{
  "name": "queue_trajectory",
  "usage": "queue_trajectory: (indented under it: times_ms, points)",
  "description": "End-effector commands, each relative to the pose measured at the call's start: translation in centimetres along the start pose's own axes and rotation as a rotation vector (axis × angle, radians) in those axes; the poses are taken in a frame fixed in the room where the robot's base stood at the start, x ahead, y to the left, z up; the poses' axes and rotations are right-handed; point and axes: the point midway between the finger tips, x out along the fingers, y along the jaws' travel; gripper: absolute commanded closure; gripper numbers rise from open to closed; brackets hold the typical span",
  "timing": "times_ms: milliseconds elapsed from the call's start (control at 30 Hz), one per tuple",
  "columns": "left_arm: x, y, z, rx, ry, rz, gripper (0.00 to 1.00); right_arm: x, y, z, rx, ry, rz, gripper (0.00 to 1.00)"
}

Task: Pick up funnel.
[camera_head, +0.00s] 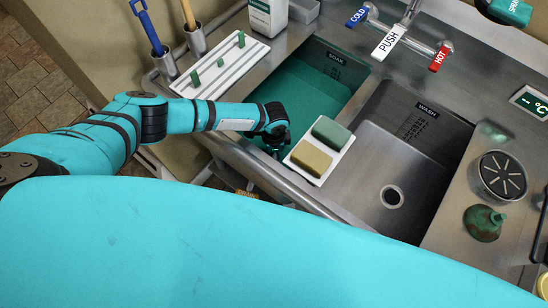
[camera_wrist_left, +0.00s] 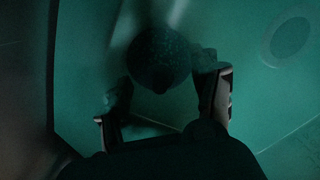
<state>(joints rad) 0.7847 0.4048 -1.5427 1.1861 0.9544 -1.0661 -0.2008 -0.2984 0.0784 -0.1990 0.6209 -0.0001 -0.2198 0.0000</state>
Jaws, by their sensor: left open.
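A green, brown-stained funnel (camera_head: 483,222) stands mouth down on the steel counter at the right, near the round drain strainer. My left gripper (camera_head: 275,140) is far to its left, reaching down into the near end of the green-filled soak basin (camera_head: 310,82). In the left wrist view the gripper (camera_wrist_left: 165,108) is open, with its fingers apart. A dark rounded object (camera_wrist_left: 158,60) shows dimly between and beyond the fingers. I cannot tell what it is or whether the fingers touch it. My right gripper is not in view.
A white tray with a green sponge (camera_head: 331,131) and a yellow sponge (camera_head: 311,159) sits beside the gripper. The empty wash basin (camera_head: 385,150) lies right of it. The tap (camera_head: 405,22) is behind. A white ribbed board (camera_head: 220,65) and brush holders stand left.

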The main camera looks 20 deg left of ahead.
Motion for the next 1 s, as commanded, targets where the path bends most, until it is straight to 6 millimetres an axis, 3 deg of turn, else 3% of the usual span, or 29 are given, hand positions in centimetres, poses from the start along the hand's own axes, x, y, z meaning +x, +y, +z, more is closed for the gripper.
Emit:
queue_trajectory:
  times_ms: [167, 500, 967, 1000]
  points:
    - [-0.01, 0.01, 0.00, 0.000, 0.000, 0.000, 0.39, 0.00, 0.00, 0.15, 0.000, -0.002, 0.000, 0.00]
    - [-0.03, -0.01, 0.01, 0.000, 0.000, 0.000, 0.84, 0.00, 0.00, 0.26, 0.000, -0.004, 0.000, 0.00]
    - [-0.06, 0.01, 0.07, 0.000, -0.001, 0.000, 0.91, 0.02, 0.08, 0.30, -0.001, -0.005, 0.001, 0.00]
    - [-0.24, -0.01, 0.08, 0.000, -0.001, 0.000, 0.95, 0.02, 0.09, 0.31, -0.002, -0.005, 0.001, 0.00]
